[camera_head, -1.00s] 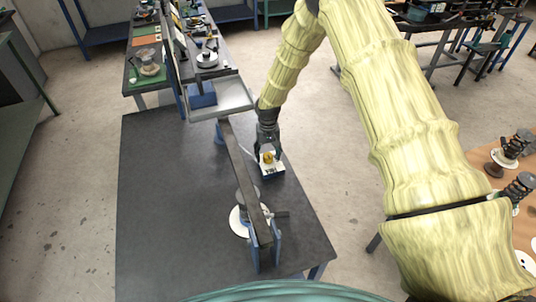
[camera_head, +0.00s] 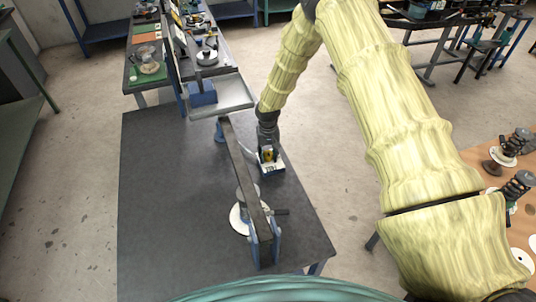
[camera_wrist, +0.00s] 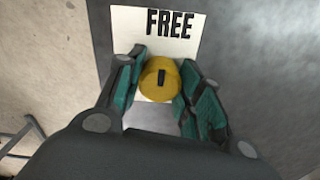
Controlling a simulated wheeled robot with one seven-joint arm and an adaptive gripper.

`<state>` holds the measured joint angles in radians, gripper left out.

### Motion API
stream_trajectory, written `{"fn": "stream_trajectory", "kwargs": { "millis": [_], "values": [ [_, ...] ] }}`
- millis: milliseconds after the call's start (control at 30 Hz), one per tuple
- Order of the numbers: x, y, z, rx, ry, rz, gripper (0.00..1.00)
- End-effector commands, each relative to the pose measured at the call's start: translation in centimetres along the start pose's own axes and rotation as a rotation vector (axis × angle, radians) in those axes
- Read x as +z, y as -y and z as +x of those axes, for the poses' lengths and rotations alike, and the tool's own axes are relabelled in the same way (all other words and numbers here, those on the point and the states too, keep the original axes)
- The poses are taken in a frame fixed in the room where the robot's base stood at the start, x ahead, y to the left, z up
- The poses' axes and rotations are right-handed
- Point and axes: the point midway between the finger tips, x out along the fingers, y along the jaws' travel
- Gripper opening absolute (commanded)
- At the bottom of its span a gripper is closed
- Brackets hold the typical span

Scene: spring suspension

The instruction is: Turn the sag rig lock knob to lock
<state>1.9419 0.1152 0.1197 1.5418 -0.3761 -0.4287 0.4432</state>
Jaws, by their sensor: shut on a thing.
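The lock knob (camera_wrist: 158,80) is round and yellow with a dark mark on its face. In the wrist view the mark points up toward the word FREE on a white plate (camera_wrist: 200,45). In the head view the knob (camera_head: 268,155) sits on a small white and blue box (camera_head: 272,169) on the dark table. My gripper (camera_wrist: 160,83) is shut on the knob, with a green-padded finger on each side of it. The lower part of the plate is hidden by my gripper.
The sag rig's long dark beam (camera_head: 243,170) lies just left of the box. A white round plate (camera_head: 238,219) stands under it on the dark table (camera_head: 160,200). A grey tray (camera_head: 236,95) is at the table's far end. The table's left side is clear.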

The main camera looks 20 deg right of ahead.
Motion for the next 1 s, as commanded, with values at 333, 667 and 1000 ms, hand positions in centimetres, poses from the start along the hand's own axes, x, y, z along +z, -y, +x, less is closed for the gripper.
{"fn": "stream_trajectory", "kwargs": {
  "millis": [333,667,1000],
  "values": [
    [-0.04,-0.04,0.18,0.000,-0.001,-0.077,0.12],
    [-0.07,-0.09,0.35,0.000,-0.001,-0.335,0.12],
    [-0.02,-0.09,0.26,-0.001,0.000,-0.659,0.12]
  ]
}}
